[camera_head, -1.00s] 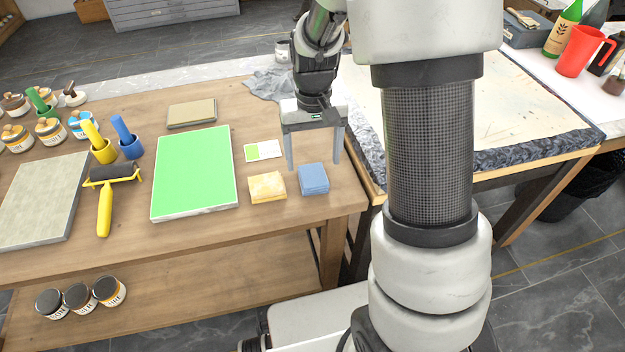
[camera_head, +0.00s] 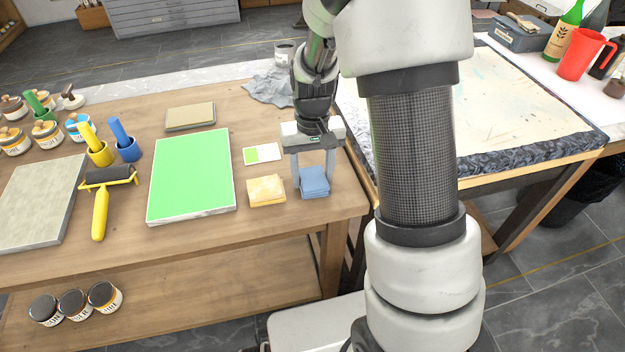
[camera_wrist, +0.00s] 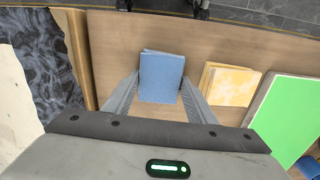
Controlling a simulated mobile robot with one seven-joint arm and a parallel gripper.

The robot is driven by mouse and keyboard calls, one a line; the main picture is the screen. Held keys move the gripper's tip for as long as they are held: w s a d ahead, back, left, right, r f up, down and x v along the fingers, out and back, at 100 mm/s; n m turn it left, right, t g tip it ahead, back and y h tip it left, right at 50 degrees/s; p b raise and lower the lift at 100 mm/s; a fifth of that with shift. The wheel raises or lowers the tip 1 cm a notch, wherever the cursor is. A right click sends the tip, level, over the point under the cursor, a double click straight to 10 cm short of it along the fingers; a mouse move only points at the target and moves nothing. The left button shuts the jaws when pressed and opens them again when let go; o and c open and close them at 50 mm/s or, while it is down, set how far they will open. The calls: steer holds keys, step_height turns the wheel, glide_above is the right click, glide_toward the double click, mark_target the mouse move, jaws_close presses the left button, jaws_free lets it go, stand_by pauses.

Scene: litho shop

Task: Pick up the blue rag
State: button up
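The blue rag (camera_head: 314,183) is a small folded square lying on the wooden table near its right front corner. It also shows in the wrist view (camera_wrist: 161,77), between and just beyond my fingers. My gripper (camera_head: 312,190) points down over the rag, with one finger on either side of it. In the wrist view the fingers of my gripper (camera_wrist: 160,88) are spread, with the rag's near part between them. I cannot tell whether the fingertips touch the rag or the table.
A yellow rag (camera_head: 267,190) lies close to the left of the blue one. A green-faced slab (camera_head: 190,175) and a small green-and-white card (camera_head: 262,154) lie further left. A grey crumpled cloth (camera_head: 270,87) lies behind. A print bed (camera_head: 490,105) stands to the right.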

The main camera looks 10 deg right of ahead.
mark_target(313, 176)
steer(key=shift+r, duration=0.1)
step_height(313, 176, up, 10)
steer(key=p, duration=0.3)
stand_by(0.3)
